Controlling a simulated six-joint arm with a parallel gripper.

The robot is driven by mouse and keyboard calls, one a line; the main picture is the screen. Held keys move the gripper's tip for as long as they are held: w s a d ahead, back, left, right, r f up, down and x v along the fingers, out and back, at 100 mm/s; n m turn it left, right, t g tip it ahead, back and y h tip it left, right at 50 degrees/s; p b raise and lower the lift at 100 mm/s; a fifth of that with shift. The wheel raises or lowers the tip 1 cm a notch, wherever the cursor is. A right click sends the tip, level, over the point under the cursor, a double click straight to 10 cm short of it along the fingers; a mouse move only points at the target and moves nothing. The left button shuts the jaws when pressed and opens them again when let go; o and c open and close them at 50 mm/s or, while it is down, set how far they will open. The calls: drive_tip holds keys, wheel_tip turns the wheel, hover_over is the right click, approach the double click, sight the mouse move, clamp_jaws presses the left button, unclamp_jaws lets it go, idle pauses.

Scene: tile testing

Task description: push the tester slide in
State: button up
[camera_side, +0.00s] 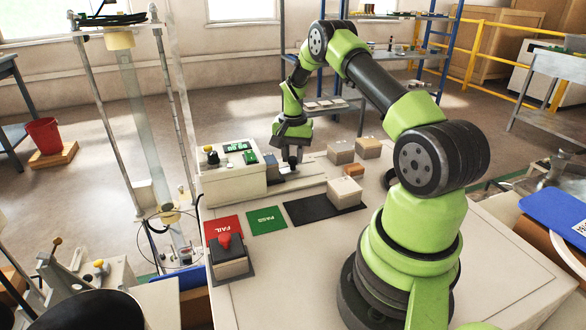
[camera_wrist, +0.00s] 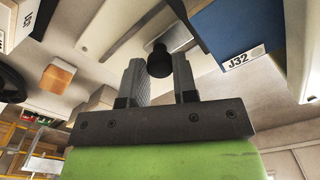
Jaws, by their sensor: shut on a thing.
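The tester (camera_side: 232,185) is a cream box with a green display, at the left of the table in the side view. Its slide (camera_side: 298,187) runs out to the right along the table. A black knob (camera_wrist: 159,60) stands on a grey plate of the slide in the wrist view. My gripper (camera_wrist: 158,78) is shut on this knob, one finger on each side; it also shows over the slide in the side view (camera_side: 291,163). A blue block labelled J32 (camera_wrist: 235,30) sits beside the knob, near the tester (camera_side: 270,167). The tester's opening is hidden.
A pale block (camera_side: 345,192) sits on a black mat (camera_side: 305,210). Two more pale blocks (camera_side: 341,152) (camera_side: 368,148) and an orange block (camera_side: 354,171) stand behind it. A red FAIL mat (camera_side: 223,226), a green PASS mat (camera_side: 267,219) and a red-topped box (camera_side: 229,262) lie in front.

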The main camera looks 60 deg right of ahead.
sight(271, 158)
drive_tip(key=shift+w+a, duration=2)
drive_tip(key=o, duration=0.5)
drive_tip(key=shift+r, duration=0.15)
drive_tip(key=shift+w+r, duration=0.1)
drive_tip(key=shift+r, duration=1.6)
drive_tip(key=shift+o, duration=1)
drive_tip(key=shift+r, duration=1)
drive_tip(key=shift+o, duration=0.4)
drive_tip(key=shift+r, duration=0.25)
